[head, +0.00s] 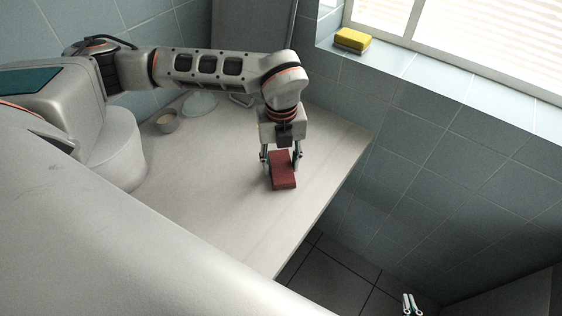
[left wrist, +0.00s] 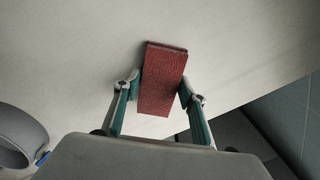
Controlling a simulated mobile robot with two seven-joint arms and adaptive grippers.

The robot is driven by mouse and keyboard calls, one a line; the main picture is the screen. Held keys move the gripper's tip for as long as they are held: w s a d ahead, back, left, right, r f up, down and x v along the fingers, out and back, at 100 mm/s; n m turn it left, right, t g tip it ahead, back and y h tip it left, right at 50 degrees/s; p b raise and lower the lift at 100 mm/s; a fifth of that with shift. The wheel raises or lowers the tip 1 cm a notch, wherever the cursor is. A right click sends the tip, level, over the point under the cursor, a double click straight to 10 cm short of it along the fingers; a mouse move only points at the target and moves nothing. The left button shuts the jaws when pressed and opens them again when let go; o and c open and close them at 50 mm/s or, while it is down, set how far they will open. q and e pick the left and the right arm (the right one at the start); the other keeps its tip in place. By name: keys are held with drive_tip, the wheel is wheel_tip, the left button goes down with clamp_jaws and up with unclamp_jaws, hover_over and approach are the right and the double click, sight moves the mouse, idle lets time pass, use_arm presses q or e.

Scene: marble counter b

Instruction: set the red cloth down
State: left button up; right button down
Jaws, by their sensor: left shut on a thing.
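The red cloth (head: 284,173) is a folded, flat block in the head view, over the right part of the pale counter (head: 225,190). My left gripper (head: 281,157) points down with one finger on each side of the cloth and is shut on it. In the left wrist view the cloth (left wrist: 163,80) stands out between the two finger ends (left wrist: 159,88). I cannot tell whether its underside touches the counter. My right gripper (head: 412,304) shows only as two small finger ends at the bottom right, over the dark floor; its opening is unclear.
A yellow sponge (head: 352,40) lies on the window ledge. The counter's right edge drops to the floor close to the cloth. Counter in front of the cloth is clear.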

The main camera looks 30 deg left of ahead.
sight(281, 164)
use_arm(q)
drive_tip(key=shift+f, duration=0.15)
drive_tip(key=o, duration=1)
wheel_tip(281, 164, up, 12)
drive_tip(key=shift+r, duration=0.2)
